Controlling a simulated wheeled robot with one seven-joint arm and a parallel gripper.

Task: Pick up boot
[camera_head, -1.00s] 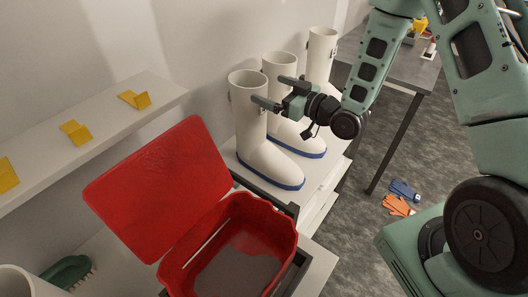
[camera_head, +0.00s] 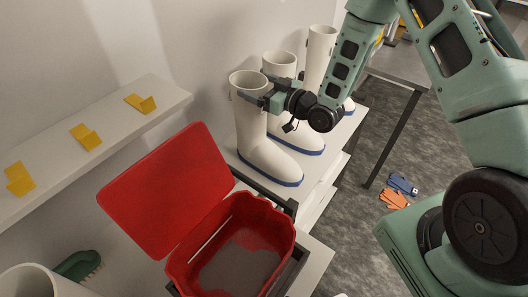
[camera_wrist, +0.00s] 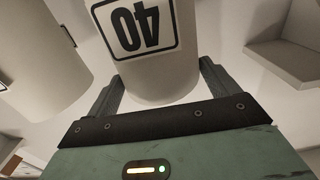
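Three white boots with blue soles stand upright in a row on a white bench. The nearest boot (camera_head: 252,130) is behind the red box; the middle boot (camera_head: 284,122) and far boot (camera_head: 319,62) stand beyond it. My gripper (camera_head: 257,87) is at the upper shaft of the nearest boot, just below its rim. In the wrist view, a white boot shaft with a black "40" label (camera_wrist: 140,30) lies between the fingers of my gripper (camera_wrist: 163,85). The fingers are spread, one on each side of the shaft. Whether they touch it is unclear.
A red box (camera_head: 240,245) with its lid raised stands in front of the nearest boot. A white shelf (camera_head: 110,135) with yellow hooks is at the left. A dark-legged table (camera_head: 398,72) stands at the back right; gloves (camera_head: 398,190) lie on the floor.

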